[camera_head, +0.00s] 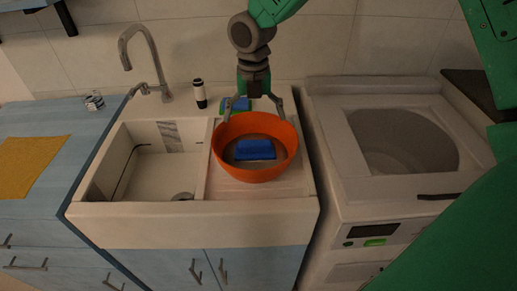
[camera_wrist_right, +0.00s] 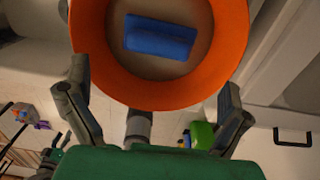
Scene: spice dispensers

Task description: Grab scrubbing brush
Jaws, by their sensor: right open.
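A blue rectangular block (camera_head: 255,149), possibly the scrubbing brush, lies inside an orange bowl (camera_head: 255,173); its bristles cannot be made out. The bowl stands on the right side of the sink top. The block (camera_wrist_right: 160,38) and bowl (camera_wrist_right: 172,97) also show at the top of the right wrist view. My right gripper (camera_head: 252,108) hangs at the bowl's far rim, open, with its fingers spread and nothing held. Its fingers also show in the right wrist view (camera_wrist_right: 157,105), to either side below the bowl. My left gripper is out of view.
A blue and green sponge-like item (camera_head: 236,104) lies behind the bowl, beside a gripper finger. A black and white bottle (camera_head: 199,93) and a faucet (camera_head: 146,62) stand at the back. The sink basin (camera_head: 150,175) is left; a washing machine (camera_head: 360,212) is right.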

